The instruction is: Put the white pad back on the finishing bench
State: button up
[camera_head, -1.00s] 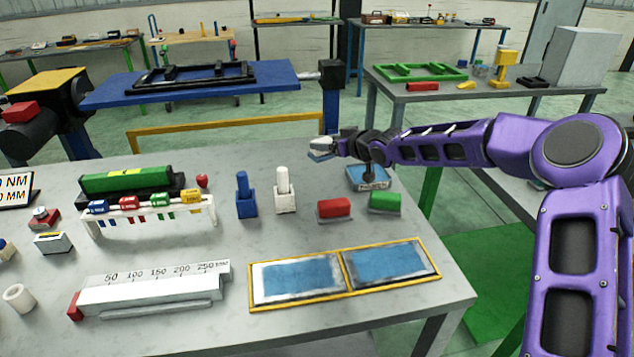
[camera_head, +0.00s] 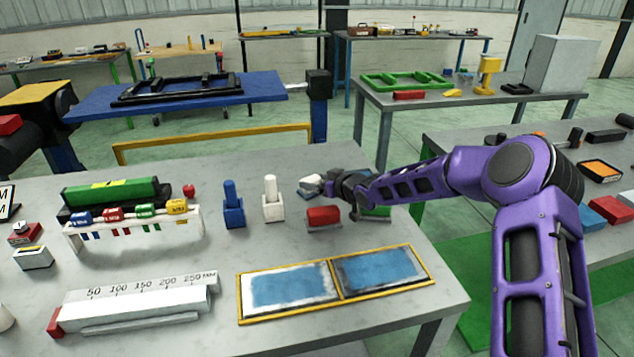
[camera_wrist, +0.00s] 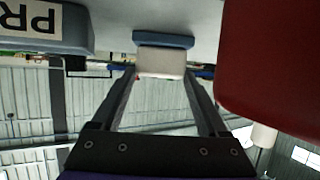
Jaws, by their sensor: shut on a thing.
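The white pad, a small white block with a blue-grey base, is between my fingers in the wrist view (camera_wrist: 160,62). In the head view the white pad (camera_head: 311,181) shows at the tip of my gripper (camera_head: 326,184). My gripper, also in the wrist view (camera_wrist: 163,80), is shut on the pad. It is at the back right of the finishing bench (camera_head: 205,267), just behind the red block (camera_head: 323,216). The pad's base is close to the grey bench top; I cannot tell whether it touches.
The red block, close at right in the wrist view (camera_wrist: 275,60), and a labelled box (camera_wrist: 45,28) flank my gripper. My forearm partly hides a green block (camera_head: 376,211). White (camera_head: 272,200) and blue (camera_head: 233,207) upright pieces stand left. A yellow-framed panel (camera_head: 335,286) lies in front.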

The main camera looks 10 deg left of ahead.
jog(key=o, duration=1.4)
jog(key=shift+r, duration=0.15)
jog(key=v, duration=1.2)
jog(key=shift+p, duration=0.45)
